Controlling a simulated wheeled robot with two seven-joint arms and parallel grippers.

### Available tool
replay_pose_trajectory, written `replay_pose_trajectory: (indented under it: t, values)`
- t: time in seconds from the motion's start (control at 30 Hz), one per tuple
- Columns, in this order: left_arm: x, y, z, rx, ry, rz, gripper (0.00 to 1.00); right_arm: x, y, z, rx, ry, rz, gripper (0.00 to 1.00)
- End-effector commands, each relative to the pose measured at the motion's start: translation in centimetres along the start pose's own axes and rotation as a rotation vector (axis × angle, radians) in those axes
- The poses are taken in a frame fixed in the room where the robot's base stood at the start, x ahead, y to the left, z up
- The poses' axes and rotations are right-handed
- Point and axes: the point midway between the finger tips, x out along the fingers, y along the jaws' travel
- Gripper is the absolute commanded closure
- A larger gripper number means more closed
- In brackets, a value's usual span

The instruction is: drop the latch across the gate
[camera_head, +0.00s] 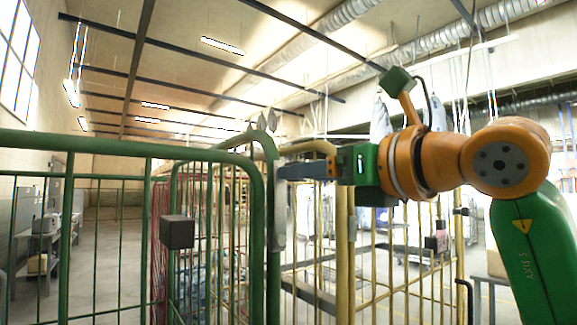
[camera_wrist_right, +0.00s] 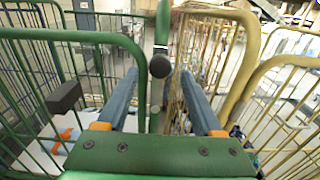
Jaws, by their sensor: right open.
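The green wire gate (camera_head: 120,150) stands at the left, with a dark block (camera_head: 177,232) fixed to its bars. A grey metal latch piece (camera_head: 279,222) stands roughly upright along the gate's green end post. In the right wrist view a dark round knob (camera_wrist_right: 160,66) shows at this post. My right gripper (camera_head: 284,172) reaches in from the right at the top of the latch piece. Its two blue-grey fingers (camera_wrist_right: 159,78) are apart, one on each side of the knob. I cannot tell whether they touch it. My left gripper is not in view.
Yellow wire cage panels (camera_head: 350,255) stand just right of the green post, and more green bars (camera_wrist_right: 40,60) lie to the left. A bench with small boxes (camera_head: 45,235) stands at the far left. The floor (camera_head: 115,255) behind the gate is open.

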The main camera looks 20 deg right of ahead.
Motion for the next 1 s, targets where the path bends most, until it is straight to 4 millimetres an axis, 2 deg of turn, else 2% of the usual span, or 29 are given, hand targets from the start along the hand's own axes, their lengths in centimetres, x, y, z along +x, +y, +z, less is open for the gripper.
replay_pose_trajectory:
  t: [0.03, 0.2, 0.47, 0.7, 0.73, 1.0]
  values:
    - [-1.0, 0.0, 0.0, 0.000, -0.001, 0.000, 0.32, 1.1, 0.0, 0.4, 0.000, 0.004, 0.001, 0.32]
    - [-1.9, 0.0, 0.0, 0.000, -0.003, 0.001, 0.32, 3.3, 0.1, 0.2, 0.001, 0.002, 0.003, 0.32]
    - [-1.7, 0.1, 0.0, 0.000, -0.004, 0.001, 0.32, 3.6, 0.1, 0.0, 0.001, 0.000, 0.003, 0.32]
    - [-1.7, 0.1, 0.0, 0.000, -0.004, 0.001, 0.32, 3.6, 0.1, 0.0, 0.002, 0.000, 0.004, 0.97]
    - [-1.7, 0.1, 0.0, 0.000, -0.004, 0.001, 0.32, 3.6, 0.1, 0.0, 0.002, 0.000, 0.004, 1.00]
    - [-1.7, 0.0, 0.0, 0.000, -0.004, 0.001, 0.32, 3.6, 0.1, 0.0, 0.002, 0.000, 0.004, 1.00]
